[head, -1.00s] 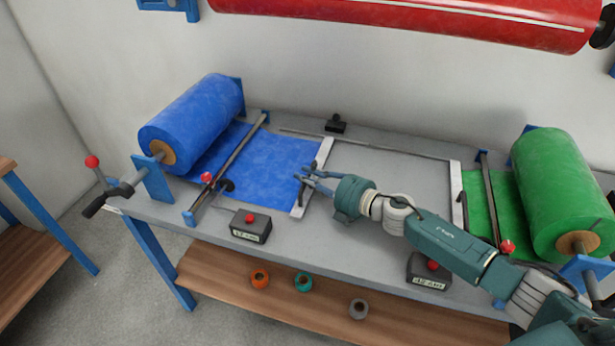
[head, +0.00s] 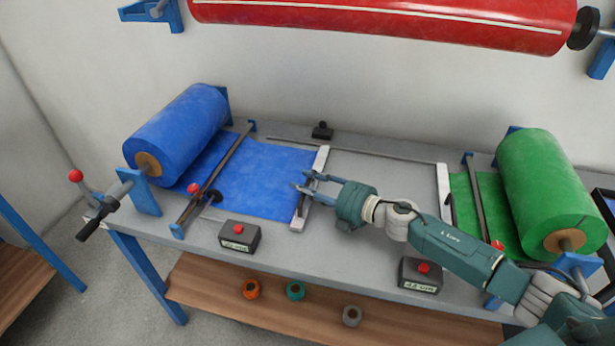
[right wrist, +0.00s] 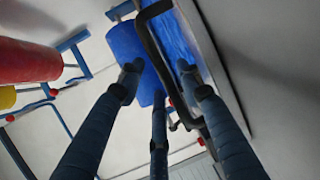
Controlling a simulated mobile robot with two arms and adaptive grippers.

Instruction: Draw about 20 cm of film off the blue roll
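The blue roll (head: 178,132) sits at the left end of the bench; it shows in the right wrist view too (right wrist: 135,58). Its blue film (head: 262,180) lies under a rod and ends at a pale pull bar (head: 323,158). The bar carries a black handle (head: 301,208), a dark curved tube in the right wrist view (right wrist: 152,40). My right gripper (head: 303,182) is at this handle, its fingers around it and bent toward it; finger contact is partly hidden. My left gripper is out of view.
Bare bench (head: 380,185) lies between the blue pull bar and the green film's bar (head: 443,190). A button box (head: 239,236) stands in front of the blue film, another (head: 420,275) below my right arm. The green roll (head: 545,190) is at right, a red roll (head: 390,22) above.

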